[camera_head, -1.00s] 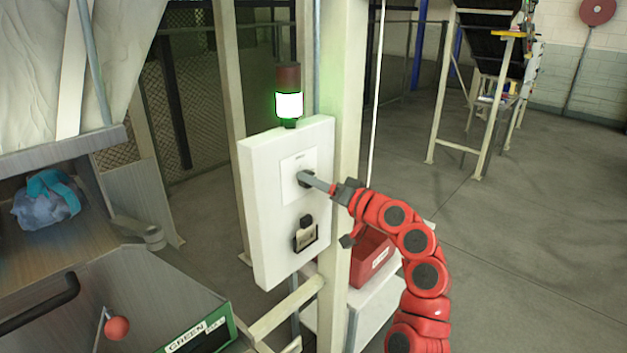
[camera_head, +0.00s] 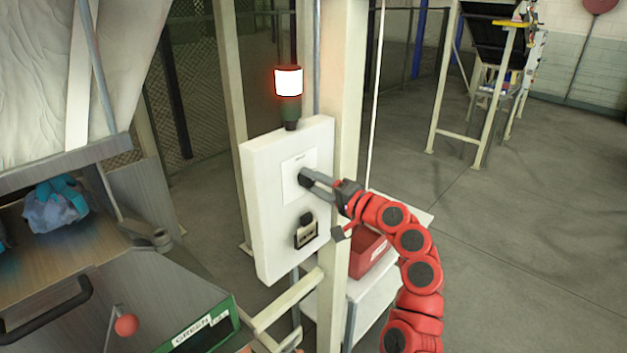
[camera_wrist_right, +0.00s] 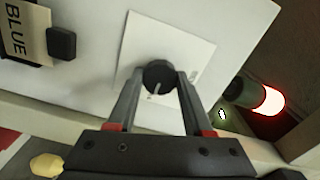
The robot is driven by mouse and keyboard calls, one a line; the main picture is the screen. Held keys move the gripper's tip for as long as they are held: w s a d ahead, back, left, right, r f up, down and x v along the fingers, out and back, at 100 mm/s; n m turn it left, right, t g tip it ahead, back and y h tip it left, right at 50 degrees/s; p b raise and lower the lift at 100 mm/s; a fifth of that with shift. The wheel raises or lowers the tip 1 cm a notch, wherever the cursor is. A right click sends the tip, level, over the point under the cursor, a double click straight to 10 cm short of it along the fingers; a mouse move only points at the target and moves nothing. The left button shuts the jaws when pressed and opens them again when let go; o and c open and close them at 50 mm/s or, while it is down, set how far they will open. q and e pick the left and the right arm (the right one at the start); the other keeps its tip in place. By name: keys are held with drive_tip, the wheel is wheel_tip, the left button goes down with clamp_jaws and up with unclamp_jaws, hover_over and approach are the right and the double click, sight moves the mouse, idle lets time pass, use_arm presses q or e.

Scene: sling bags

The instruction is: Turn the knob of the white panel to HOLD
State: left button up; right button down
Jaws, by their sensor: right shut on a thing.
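The white panel (camera_head: 285,215) is fixed to a pale post. Its dark round knob (camera_head: 304,178) sits on a lighter square plate (camera_head: 292,165) in the upper part of the panel. My right gripper (camera_head: 308,177) reaches the knob from the right and is shut on it. In the right wrist view the knob (camera_wrist_right: 158,76) sits between both fingertips (camera_wrist_right: 158,78), with a pale pointer mark on its face. The plate's lettering is too small to read. The lamp (camera_head: 288,83) on top of the panel glows red-white. My left gripper is not in view.
Below the knob are a dark button (camera_head: 306,219) and a label holder (camera_head: 307,236), whose card reads BLUE in the wrist view (camera_wrist_right: 22,30). A red bin (camera_head: 368,252) stands on a white shelf behind my right arm. A chute with a blue-grey bag (camera_head: 55,207) is at left.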

idle(0.4)
drive_tip(key=shift+c, duration=1.5)
unclamp_jaws()
drive_tip(key=shift+s+d+f+b, duration=0.15)
drive_tip(key=shift+s+d+b, duration=0.2)
drive_tip(key=shift+s+d, duration=0.15)
drive_tip(key=b+v, duration=0.5)
drive_tip(key=v, duration=1.1)
drive_tip(key=shift+b, duration=0.35)
